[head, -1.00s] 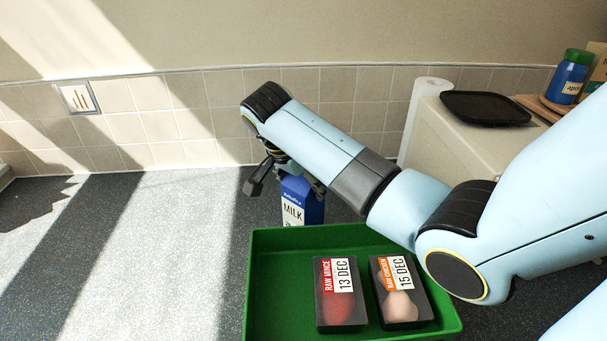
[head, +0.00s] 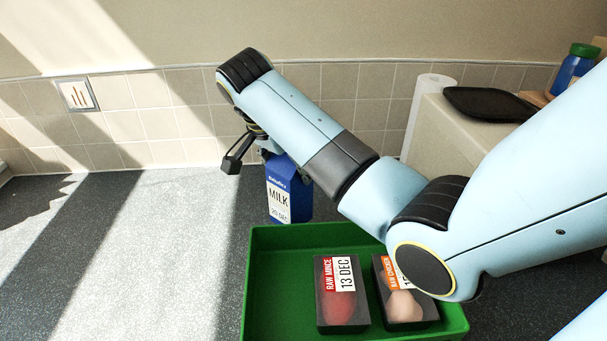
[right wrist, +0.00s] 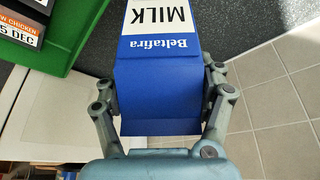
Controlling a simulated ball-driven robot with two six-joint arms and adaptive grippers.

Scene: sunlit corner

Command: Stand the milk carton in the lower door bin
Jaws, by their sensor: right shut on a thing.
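The milk carton (head: 288,190) is blue with a white MILK label. It is raised behind the green tray, slightly tilted in the head view. My right gripper (head: 268,160) is shut on its upper part. In the right wrist view the carton (right wrist: 160,75) sits between the two fingers of the right gripper (right wrist: 162,98), its printing upside down. My left gripper is not in view. No door bin can be made out in either view.
The green tray (head: 285,325) holds a raw mince pack (head: 338,300) and a raw chicken pack (head: 405,303). A paper roll (head: 425,100), a black tray (head: 488,103) and a blue jar (head: 573,72) are at right. The counter's left side (head: 130,250) is clear.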

